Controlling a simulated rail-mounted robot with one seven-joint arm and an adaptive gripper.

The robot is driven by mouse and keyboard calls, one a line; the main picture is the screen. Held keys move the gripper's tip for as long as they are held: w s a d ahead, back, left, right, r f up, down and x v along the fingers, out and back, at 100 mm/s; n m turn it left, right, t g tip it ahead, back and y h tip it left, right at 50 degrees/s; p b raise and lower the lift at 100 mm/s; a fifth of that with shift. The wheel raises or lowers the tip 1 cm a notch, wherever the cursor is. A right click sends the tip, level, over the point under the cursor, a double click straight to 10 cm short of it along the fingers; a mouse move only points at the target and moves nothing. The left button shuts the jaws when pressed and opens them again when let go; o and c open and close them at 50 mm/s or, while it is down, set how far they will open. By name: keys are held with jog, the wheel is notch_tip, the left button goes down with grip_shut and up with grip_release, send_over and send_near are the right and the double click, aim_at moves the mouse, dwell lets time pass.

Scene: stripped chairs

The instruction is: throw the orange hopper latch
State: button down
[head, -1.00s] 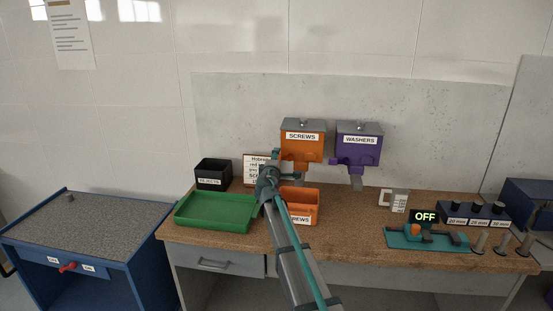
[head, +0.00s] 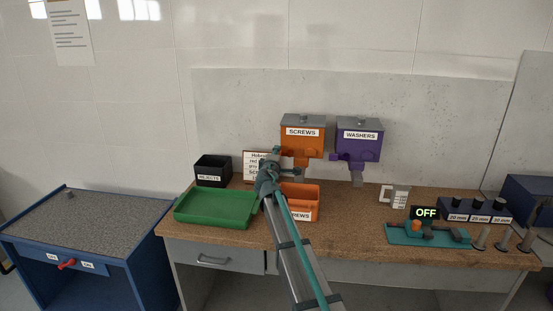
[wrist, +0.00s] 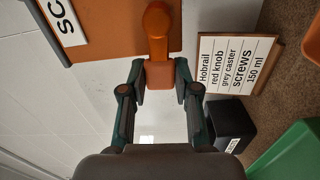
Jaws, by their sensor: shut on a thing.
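The orange screws hopper (head: 302,148) hangs on the grey back panel; part of it also shows in the wrist view (wrist: 110,18). Its orange latch (wrist: 157,22) has a rounded pivot end and a blocky end pointing down towards my wrist in that view. My gripper (wrist: 160,76) is shut on the blocky end, one finger on each side. In the head view my gripper (head: 283,166) is just below and left of the hopper, and my wrist and fingers hide most of the latch.
An orange screws bin (head: 304,200) stands below the hopper, partly behind my arm. A purple washers hopper (head: 358,148) hangs to the right. A sign (wrist: 234,64), a black rejects bin (head: 213,170) and a green tray (head: 215,208) are on the left of the bench.

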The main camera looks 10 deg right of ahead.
aim_at(291, 140)
jog(key=r+m+b, duration=0.1)
jog(key=m+b, duration=0.2)
jog(key=b, duration=0.2)
jog(key=d+r+m+b, duration=0.1)
jog(key=m+b, duration=0.2)
jog(key=b, duration=0.2)
jog(key=r+m+b, duration=0.1)
jog(key=m+b, duration=0.2)
jog(key=b, duration=0.2)
jog(key=shift+s+d, duration=0.25)
jog(key=shift+d, duration=0.1)
jog(key=m+b, duration=0.1)
jog(key=b, duration=0.1)
jog(key=d+m+b, duration=0.1)
jog(key=m+b, duration=0.1)
jog(key=r+m+b, duration=0.1)
jog(key=b, duration=0.1)
jog(key=shift+s+d+m, duration=0.3)
jog(key=shift+d, duration=0.05)
jog(key=shift+s+d+r+m+b, duration=0.15)
jog(key=shift+d+m+b, duration=0.2)
jog(key=shift+m+b, duration=0.55)
jog(key=shift+s+d+r+m+b, duration=0.15)
jog(key=shift+d+m+b, duration=0.2)
jog(key=shift+m+b, duration=0.55)
jog(key=c, duration=0.8)
grip_release()
jog(key=shift+c, duration=0.2)
